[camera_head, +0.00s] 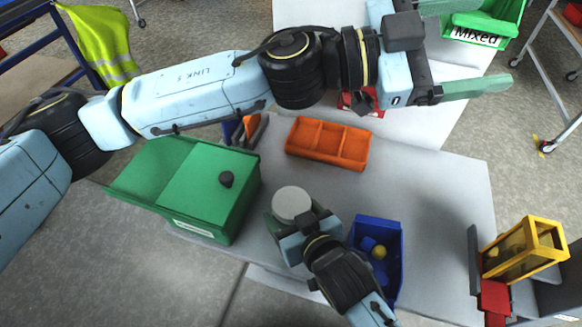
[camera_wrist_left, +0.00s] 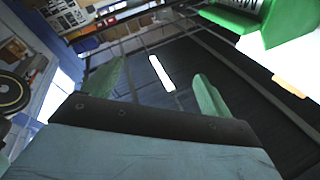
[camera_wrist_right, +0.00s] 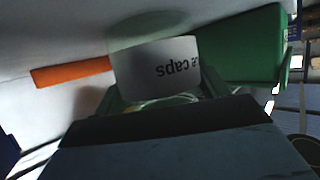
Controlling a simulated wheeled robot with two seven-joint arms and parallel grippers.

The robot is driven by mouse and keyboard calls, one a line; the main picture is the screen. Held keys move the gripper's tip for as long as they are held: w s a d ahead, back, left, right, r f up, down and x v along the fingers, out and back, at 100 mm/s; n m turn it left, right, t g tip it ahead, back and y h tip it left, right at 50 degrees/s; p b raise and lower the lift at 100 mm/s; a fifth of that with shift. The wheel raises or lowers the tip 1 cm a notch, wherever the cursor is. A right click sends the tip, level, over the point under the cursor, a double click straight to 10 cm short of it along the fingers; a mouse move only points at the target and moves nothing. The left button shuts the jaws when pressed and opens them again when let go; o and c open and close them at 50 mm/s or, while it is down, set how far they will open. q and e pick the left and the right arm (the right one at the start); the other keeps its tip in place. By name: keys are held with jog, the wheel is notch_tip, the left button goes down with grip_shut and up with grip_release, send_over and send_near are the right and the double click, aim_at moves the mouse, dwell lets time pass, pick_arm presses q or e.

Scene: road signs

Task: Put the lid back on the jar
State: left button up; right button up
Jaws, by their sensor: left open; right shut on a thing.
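The jar (camera_wrist_right: 155,68) has a white label ending in "caps", upside down in the right wrist view. Clear glass with something orange inside shows between the green fingers. In the head view a round grey disc (camera_head: 292,203) sits at the jar's top and looks like the lid. I cannot tell whether it is fully seated. My right gripper (camera_head: 297,222) is shut on the jar over the light table; its hand hides much of the jar. My left gripper (camera_wrist_left: 157,88) is open and empty, reaching across the far side of the table, well away from the jar.
A green box (camera_head: 208,195) with a black knob stands left of the jar. An orange divided tray (camera_head: 328,143) lies behind it. A blue bin (camera_head: 376,228) with balls is close on the right. A yellow frame (camera_head: 525,248) stands far right. Table between tray and bin is clear.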

pick_arm(q)
jog(key=w+a+n+t+y, duration=0.2)
jog(key=w+n+t+y, duration=0.1)
jog(key=w+n+t, duration=0.7)
jog(key=n+g+y, duration=1)
jog(key=n+y, duration=0.4)
jog(key=y, duration=0.3)
send_over(291, 202)
notch_tip(291, 202, down, 22)
jog(key=shift+f, duration=4.05)
